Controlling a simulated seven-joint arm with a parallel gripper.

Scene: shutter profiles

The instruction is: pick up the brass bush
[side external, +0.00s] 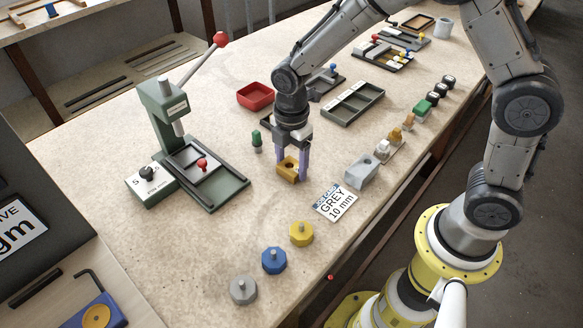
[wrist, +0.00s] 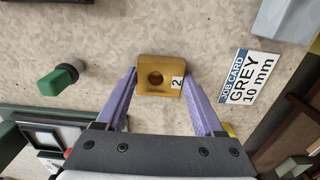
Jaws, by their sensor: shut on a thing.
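The brass bush (side external: 287,170) is a squarish brass-coloured block with a round hole. In the wrist view the bush (wrist: 148,88) carries a white label with a 2. My gripper (side external: 291,178) points down over the worktop with its two purple fingers on either side of the bush. In the wrist view my gripper (wrist: 161,78) is shut on the bush, a fingertip at each side. I cannot tell whether the bush touches the worktop.
A green lever press (side external: 165,115) stands left. A job card (side external: 336,202) reading GREY 10 mm and a grey block (side external: 361,171) lie right. A green-topped piece (side external: 257,140) and red tray (side external: 255,96) are behind. Yellow (side external: 301,233), blue (side external: 274,260) and grey (side external: 243,290) knobbed weights stand in front.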

